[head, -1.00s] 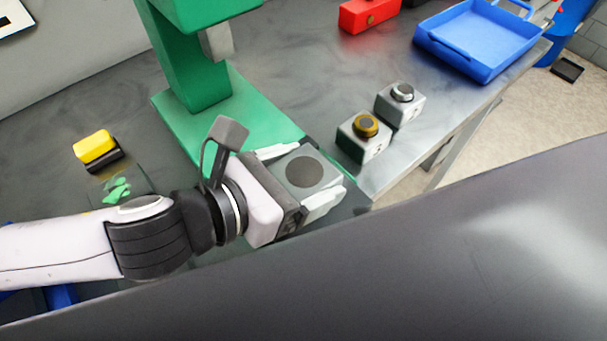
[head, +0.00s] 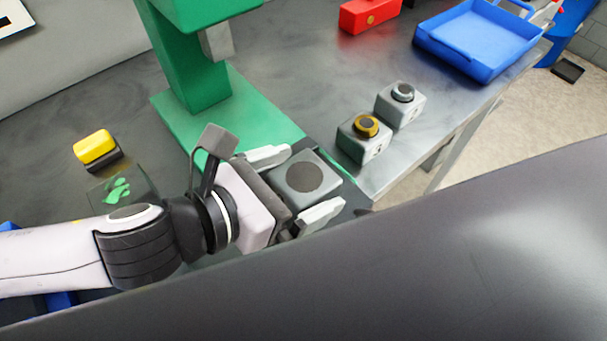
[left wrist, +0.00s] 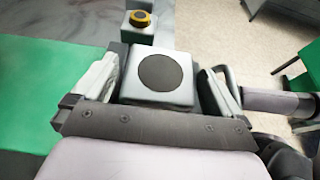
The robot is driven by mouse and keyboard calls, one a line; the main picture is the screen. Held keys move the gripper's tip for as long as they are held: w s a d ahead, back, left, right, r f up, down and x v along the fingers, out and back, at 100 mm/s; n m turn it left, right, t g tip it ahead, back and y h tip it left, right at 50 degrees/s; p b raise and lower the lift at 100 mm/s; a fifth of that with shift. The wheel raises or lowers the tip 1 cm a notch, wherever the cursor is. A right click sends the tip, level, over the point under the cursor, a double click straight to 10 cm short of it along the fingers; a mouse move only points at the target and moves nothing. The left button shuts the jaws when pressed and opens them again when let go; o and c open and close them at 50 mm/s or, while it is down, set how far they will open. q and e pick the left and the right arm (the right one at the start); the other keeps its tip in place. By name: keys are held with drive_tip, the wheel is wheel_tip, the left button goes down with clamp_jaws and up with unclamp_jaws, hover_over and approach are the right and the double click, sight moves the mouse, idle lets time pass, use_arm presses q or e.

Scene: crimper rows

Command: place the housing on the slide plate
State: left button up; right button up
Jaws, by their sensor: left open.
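The housing, a grey block with a dark round spot on top (head: 303,176), sits between the fingers of my left gripper (head: 315,175). The fingers are open, with a narrow gap on either side of the block. The left wrist view shows the housing (left wrist: 158,73) level between the spread fingers (left wrist: 160,78). A dark surface, which looks like the slide plate (head: 352,203), shows beside the housing in front of the green press. The housing's underside is hidden, so I cannot tell its exact contact with the plate. My right gripper is not in view.
The green press (head: 190,125) stands just behind the gripper. Two grey blocks, one with a yellow ring (head: 365,138) and one with a silver ring (head: 401,103), stand to the right near the table edge. A blue tray (head: 480,40), red block (head: 369,15) and yellow-black block (head: 96,149) lie farther off.

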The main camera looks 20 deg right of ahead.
sight(291, 189)
use_arm(q)
drive_tip(key=shift+v, duration=3.15)
drive_tip(key=shift+s+f, duration=0.1)
drive_tip(key=shift+s, duration=0.05)
